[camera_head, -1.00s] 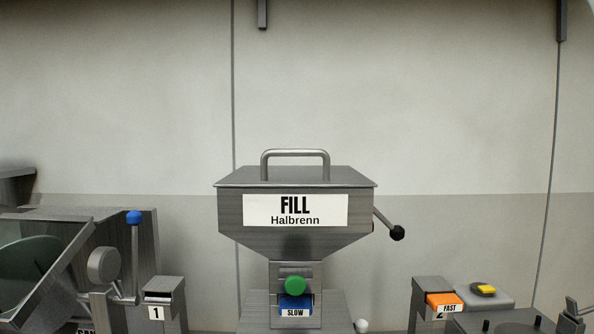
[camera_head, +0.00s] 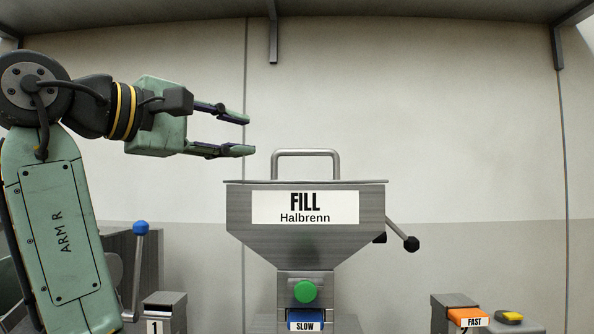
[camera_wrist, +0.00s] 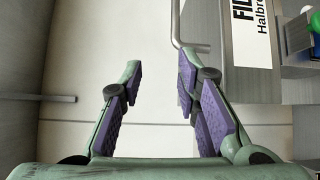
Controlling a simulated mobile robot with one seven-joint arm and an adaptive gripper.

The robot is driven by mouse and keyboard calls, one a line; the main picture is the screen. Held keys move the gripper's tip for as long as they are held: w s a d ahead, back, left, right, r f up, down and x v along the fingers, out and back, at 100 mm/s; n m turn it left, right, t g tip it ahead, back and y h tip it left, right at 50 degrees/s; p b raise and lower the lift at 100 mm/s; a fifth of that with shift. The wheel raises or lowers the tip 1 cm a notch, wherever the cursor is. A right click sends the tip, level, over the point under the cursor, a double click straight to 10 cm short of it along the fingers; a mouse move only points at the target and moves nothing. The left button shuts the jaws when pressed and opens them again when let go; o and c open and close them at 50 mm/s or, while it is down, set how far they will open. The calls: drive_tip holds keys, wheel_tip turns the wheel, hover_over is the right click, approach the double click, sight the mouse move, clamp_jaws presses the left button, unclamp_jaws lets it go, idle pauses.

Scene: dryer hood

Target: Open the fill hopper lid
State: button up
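The grey metal fill hopper (camera_head: 305,238) stands in the middle of the head view, with a white "FILL Halbrenn" label. Its flat lid (camera_head: 240,182) lies closed on top, seen nearly edge-on. A bent-bar handle (camera_head: 306,152) rises from the lid; part of it also shows in the wrist view (camera_wrist: 176,25). My gripper (camera_head: 252,135) is open and empty, pointing right, up and left of the handle and apart from it. In the wrist view its two purple-padded fingers (camera_wrist: 160,80) are spread with bare wall between them, the handle near the right finger's tip.
A black-knobbed lever (camera_head: 411,243) sticks out right of the hopper. Below are a green knob (camera_head: 306,291) and a blue SLOW block (camera_head: 305,319). A blue-knobbed lever (camera_head: 140,228) stands at left, an orange FAST block (camera_head: 467,317) at right. The space above the hopper is clear.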

sight(298, 151)
drive_tip(key=shift+g, duration=0.9)
drive_tip(key=w+d, duration=0.2)
drive_tip(key=d, duration=0.1)
drive_tip(key=w+d+f+p, duration=0.1)
drive_tip(key=d, duration=0.2)
drive_tip(key=w+d+f+p, duration=0.1)
drive_tip(key=w+d, duration=0.1)
drive_tip(key=d, duration=0.2)
drive_tip(key=shift+w+f, duration=0.1)
drive_tip(key=shift+w, duration=0.25)
drive_tip(key=shift+c, duration=0.2)
clamp_jaws()
